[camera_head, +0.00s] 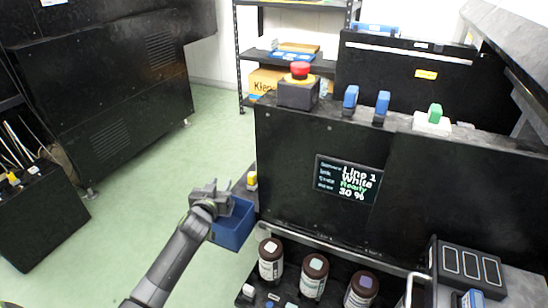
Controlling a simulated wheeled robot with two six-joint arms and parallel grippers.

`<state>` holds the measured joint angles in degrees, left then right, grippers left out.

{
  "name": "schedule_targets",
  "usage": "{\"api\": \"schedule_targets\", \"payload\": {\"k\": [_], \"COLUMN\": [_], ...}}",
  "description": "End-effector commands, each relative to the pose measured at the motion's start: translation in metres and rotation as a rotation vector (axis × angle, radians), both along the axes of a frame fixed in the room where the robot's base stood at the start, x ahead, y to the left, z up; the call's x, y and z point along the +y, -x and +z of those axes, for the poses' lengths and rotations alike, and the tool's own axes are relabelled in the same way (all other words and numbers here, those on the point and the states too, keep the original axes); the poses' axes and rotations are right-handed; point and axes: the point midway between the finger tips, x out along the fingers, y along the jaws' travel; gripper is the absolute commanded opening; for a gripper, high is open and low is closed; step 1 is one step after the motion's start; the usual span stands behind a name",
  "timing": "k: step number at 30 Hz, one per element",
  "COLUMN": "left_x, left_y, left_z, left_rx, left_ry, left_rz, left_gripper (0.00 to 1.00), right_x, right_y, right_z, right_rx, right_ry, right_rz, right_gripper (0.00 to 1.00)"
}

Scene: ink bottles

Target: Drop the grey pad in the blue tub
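The blue tub (236,226) stands left of the black machine, at its lower left corner. My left gripper (212,188) is over the tub's far left edge, with its arm coming up from the bottom left. The gripper hides part of the tub. Its fingers are small and grey, and I cannot tell whether they are open or shut, or whether a grey pad is between them. I cannot make out the grey pad for sure anywhere. My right gripper is not in view.
Brown bottles with coloured squares on their caps, such as the left one (270,260), stand on a dark shelf below the machine (300,170). The machine's screen (347,180) reads "Line 1 White Ready 30 %". The green floor (150,200) at left is clear.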

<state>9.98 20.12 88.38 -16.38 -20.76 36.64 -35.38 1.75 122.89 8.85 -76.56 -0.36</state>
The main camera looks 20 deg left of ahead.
Motion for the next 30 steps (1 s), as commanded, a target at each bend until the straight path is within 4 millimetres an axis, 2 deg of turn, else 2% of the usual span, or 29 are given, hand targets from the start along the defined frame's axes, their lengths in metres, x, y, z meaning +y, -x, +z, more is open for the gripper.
{"api": "schedule_targets", "payload": {"k": [1,3,14,20,30], "left_x": [0.0,0.0,-0.001,-0.006,-0.019], "left_y": [0.0,0.0,0.005,0.032,0.104], "left_z": [0.0,0.0,0.001,0.006,0.016], "left_rx": [0.0,0.0,0.001,0.002,0.003], "left_ry": [0.0,0.0,0.0,0.001,0.002], "left_rz": [0.0,0.0,0.0,0.0,0.0], "left_gripper": [0.38,0.45,0.45,0.45,0.45], "right_x": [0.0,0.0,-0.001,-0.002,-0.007], "right_y": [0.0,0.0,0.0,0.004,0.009], "right_z": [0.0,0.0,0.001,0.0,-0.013], "right_rx": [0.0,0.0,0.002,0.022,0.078], "right_ry": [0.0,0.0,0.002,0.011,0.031], "right_rz": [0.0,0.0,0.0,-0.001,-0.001], "right_gripper": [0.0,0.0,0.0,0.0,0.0]}}
